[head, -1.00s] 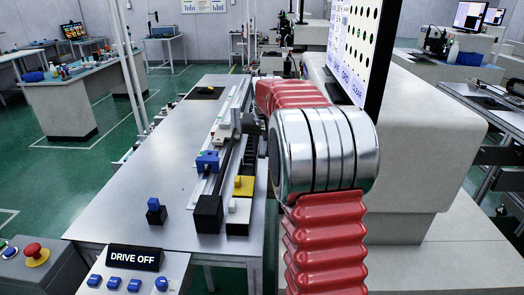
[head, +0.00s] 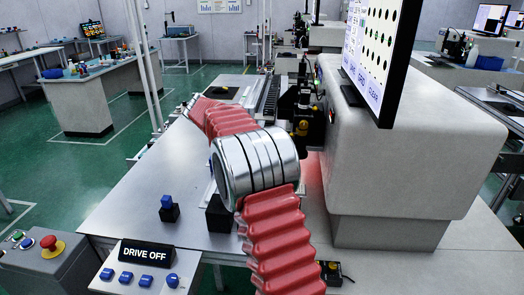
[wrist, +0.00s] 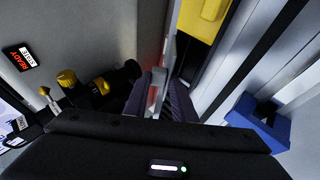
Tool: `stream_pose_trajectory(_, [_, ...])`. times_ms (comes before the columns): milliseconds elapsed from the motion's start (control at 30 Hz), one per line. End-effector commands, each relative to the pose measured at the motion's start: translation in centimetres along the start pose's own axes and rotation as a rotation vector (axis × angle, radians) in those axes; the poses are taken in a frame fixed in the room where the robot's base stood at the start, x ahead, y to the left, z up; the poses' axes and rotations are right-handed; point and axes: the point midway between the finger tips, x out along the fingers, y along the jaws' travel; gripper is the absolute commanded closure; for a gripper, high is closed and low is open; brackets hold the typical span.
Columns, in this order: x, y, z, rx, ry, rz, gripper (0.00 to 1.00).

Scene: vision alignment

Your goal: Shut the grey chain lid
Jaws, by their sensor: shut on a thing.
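In the wrist view my gripper (wrist: 158,98) has its two dark ribbed fingers closed on a thin upright grey plate (wrist: 169,58), which appears to be the grey chain lid. The plate runs away from the fingers, beside a dark channel. Its gripped part lies between the finger pads, and its lower edge is hidden by the gripper body. How far the lid stands open cannot be told. In the head view my own red-sleeved arm hides the gripper and most of the rail.
A yellow block (wrist: 203,18) and a blue bracket (wrist: 258,122) lie right of the fingers. A black fitting with a brass knob (wrist: 67,78) stands left. In the head view a monitor (head: 372,55) overhangs the right side, and the bench (head: 130,200) is mostly clear at left.

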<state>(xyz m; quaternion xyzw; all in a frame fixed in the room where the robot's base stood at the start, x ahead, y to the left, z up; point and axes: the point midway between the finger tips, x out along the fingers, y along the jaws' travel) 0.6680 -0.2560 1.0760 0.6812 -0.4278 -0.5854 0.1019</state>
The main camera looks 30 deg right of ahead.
Motion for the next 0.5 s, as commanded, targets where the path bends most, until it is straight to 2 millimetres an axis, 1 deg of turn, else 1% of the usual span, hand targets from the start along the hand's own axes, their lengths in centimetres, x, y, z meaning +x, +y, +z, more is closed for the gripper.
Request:
stream_pose_trajectory(33, [-0.1,-0.6,-0.1,-0.021,0.005,0.041,0.99])
stream_pose_trajectory(133, [-0.1,-1.4,-0.2,-0.057,0.004,0.128,0.99])
stream_pose_trajectory(500, [0.1,-3.8,-0.1,-0.177,0.005,0.424,0.99])
